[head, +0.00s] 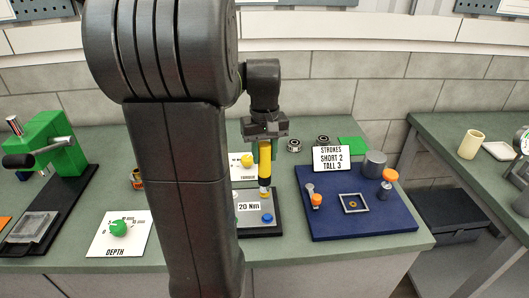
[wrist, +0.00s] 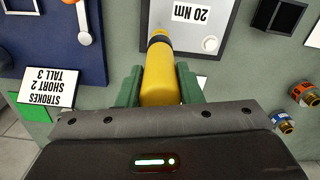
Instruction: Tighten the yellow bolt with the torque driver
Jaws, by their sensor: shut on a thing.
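My gripper (head: 265,150) is shut on the yellow torque driver (head: 265,160), which hangs upright with its black collar and tip downward. In the wrist view the green fingers of my gripper (wrist: 160,85) press on both sides of the driver (wrist: 165,75). The driver is over the bolt plate (head: 272,229), marked 20 Nm. A small yellowish part at the driver's lower end may be the yellow bolt; I cannot tell whether the tip touches it. A blue bolt (head: 267,218) stands nearer the front.
A blue board (head: 390,226) with orange-topped parts lies to the right, behind it a sign (head: 331,159) about strokes. A yellow knob (head: 247,160) sits on a card behind the plate. A green press (head: 48,150) and the depth card (head: 105,233) are to the left.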

